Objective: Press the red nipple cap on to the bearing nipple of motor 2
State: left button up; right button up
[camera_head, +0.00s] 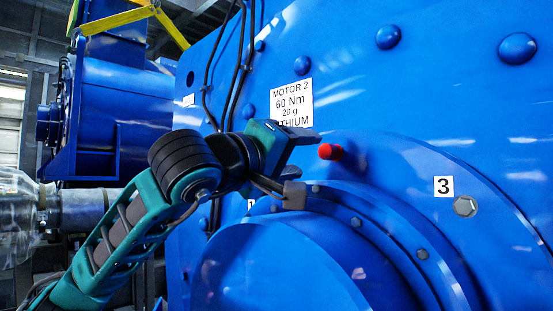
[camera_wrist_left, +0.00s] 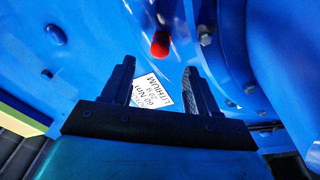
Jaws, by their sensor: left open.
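The red nipple cap (camera_head: 330,152) sits on the blue face of motor 2 (camera_head: 400,100), at the upper edge of the round bearing housing and just right of the motor label (camera_head: 292,103). The nipple under it is hidden, and I cannot tell how far on the cap sits. My left gripper (camera_head: 306,166) is open and empty, with its fingers pointing toward the cap from the left. In the left wrist view the cap (camera_wrist_left: 160,44) lies beyond the gap between the two fingertips (camera_wrist_left: 159,67), apart from both. My right gripper is not in view.
Bolt heads (camera_head: 465,206) and a number 3 tag (camera_head: 443,186) are on the housing. Dark cables (camera_head: 237,70) run down the motor face above my left wrist. Another blue machine (camera_head: 118,105) and a yellow frame (camera_head: 130,17) stand behind at left.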

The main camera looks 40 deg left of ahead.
pick_arm(q)
jog(key=s, duration=0.5)
jog(key=shift+s+f, duration=0.25)
jog(key=shift+f, duration=0.15)
